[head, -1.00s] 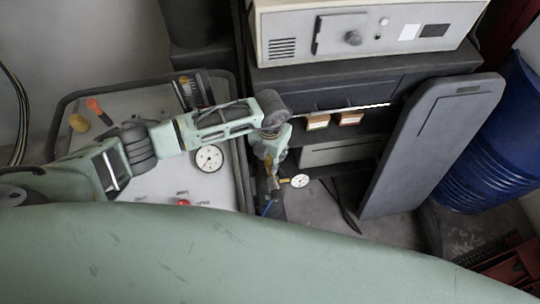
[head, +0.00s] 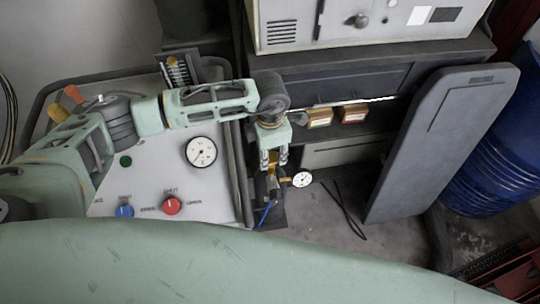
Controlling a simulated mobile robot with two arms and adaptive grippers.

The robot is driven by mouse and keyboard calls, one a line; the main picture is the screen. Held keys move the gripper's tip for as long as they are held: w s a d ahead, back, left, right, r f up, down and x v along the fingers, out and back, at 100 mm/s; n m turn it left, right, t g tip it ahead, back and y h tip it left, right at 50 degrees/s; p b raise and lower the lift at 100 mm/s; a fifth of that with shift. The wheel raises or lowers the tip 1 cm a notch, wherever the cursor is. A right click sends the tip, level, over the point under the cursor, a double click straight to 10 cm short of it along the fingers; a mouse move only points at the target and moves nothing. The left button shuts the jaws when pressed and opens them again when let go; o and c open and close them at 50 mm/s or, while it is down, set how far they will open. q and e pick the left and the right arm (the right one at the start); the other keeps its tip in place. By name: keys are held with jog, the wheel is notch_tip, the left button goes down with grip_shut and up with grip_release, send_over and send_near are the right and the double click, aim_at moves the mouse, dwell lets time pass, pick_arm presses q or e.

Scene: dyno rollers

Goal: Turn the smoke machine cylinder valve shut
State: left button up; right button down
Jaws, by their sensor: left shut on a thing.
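My left gripper (head: 272,160) points down beside the control panel, at the end of my green left arm. It is shut on the top of the brass cylinder valve (head: 272,183), whose handle is mostly hidden by the fingers. A small round white gauge (head: 302,179) sticks out to the right of the valve. A blue hose (head: 265,214) hangs below it, and the cylinder body is dark and hard to make out. My right gripper does not show.
A sloped panel (head: 225,196) on the left carries a large gauge (head: 201,152), a red knob (head: 171,205) and a blue knob (head: 124,211). A cabinet (head: 365,25) stands behind. A dark upright board (head: 445,140) and blue barrel (head: 497,165) are at right.

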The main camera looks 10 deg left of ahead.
aim_at(269, 155)
pick_arm(q)
jog(key=shift+w+a+m+b, duration=0.15)
jog(key=shift+w+m+b, duration=0.05)
jog(key=shift+m+b, duration=0.55)
jog(key=shift+r, duration=0.1)
jog(key=o, duration=1.1)
jog(key=shift+c, duration=0.2)
jog(key=shift+s, duration=0.1)
notch_tip(269, 155, up, 12)
